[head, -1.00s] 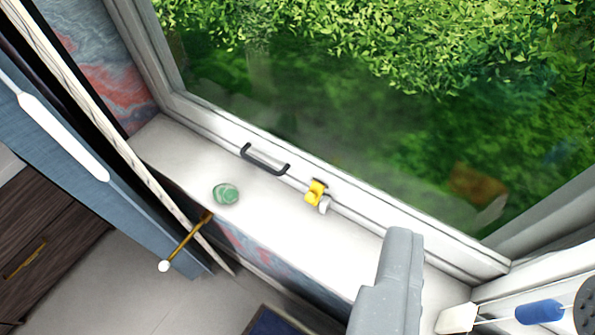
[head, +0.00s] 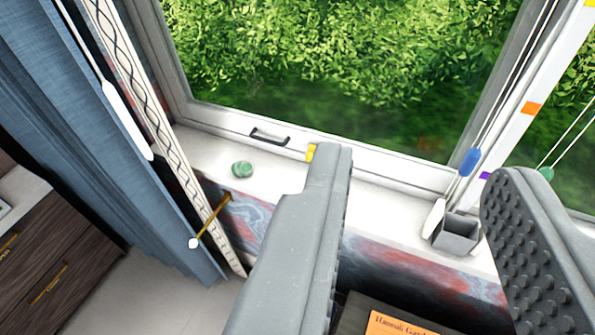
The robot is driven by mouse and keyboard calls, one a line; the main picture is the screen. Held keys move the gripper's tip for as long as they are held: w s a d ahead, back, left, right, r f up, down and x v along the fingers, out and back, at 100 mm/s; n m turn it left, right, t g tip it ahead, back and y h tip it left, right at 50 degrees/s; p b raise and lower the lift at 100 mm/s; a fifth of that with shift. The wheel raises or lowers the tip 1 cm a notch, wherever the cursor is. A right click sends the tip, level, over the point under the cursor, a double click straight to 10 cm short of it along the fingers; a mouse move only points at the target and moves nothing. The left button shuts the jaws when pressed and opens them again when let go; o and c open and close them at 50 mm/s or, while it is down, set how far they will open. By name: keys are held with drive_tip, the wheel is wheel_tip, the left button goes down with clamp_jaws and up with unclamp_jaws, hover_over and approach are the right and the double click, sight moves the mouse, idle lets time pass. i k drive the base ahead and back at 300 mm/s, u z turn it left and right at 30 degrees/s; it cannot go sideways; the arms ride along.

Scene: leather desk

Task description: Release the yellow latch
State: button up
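The yellow latch (head: 311,152) sits on the lower rail of the window frame, to the right of a black handle (head: 270,137). Only its left part shows; my gripper's left finger hides the rest. My gripper (head: 425,175) is open, with its two grey fingers wide apart and nothing between them. The left finger's tip lies in front of the latch in the picture; I cannot tell whether it touches it. The right finger is at the right edge, well away from the latch.
A green glass object (head: 242,169) lies on the white sill (head: 205,152). A grey square cup (head: 457,233) stands on the sill at right, near hanging cords with a blue piece (head: 469,162). A blue curtain (head: 90,150) and a brass rod (head: 212,218) are at left.

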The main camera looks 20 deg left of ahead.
sight(309, 155)
drive_tip(key=u, duration=2.45)
drive_tip(key=i, duration=0.85)
drive_tip(key=z, duration=3.45)
drive_tip(key=i, duration=0.5)
drive_tip(key=u, duration=0.05)
